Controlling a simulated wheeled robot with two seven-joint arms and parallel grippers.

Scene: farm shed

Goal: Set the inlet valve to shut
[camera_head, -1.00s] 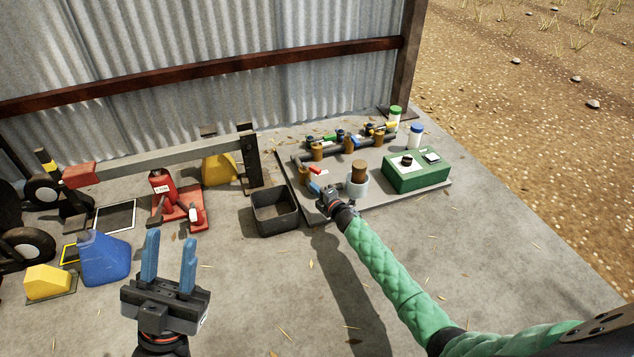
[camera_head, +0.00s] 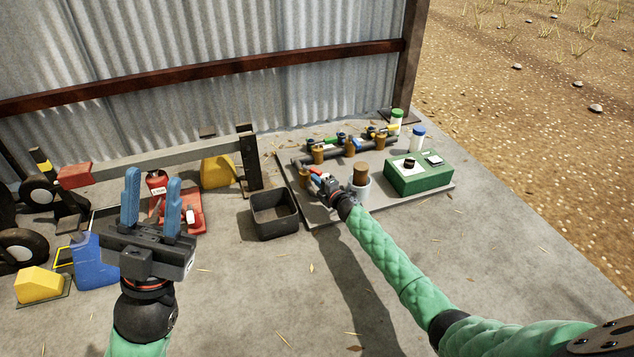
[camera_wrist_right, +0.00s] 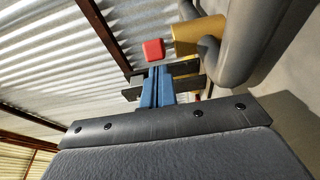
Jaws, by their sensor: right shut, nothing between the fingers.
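A dark pipe run (camera_head: 370,146) on brown posts stands on a grey board. A red lever (camera_head: 316,173) sits at its near left branch; green (camera_head: 346,141) and yellow (camera_head: 391,131) handles sit on the back run. I cannot read which is the inlet valve. My right gripper (camera_head: 320,181) is shut and empty, close by the red lever; contact cannot be told. In the right wrist view its blue fingers (camera_wrist_right: 155,86) are together, just below a red block (camera_wrist_right: 153,50), apparently the lever, beside a brown post (camera_wrist_right: 200,35) and grey pipe. My left gripper (camera_head: 150,205) is open and empty, over the floor.
A white cup with a brown cylinder (camera_head: 361,175) stands just right of my right gripper. A dark open bin (camera_head: 274,215) stands left. A red jack and blue and yellow blocks lie at the left.

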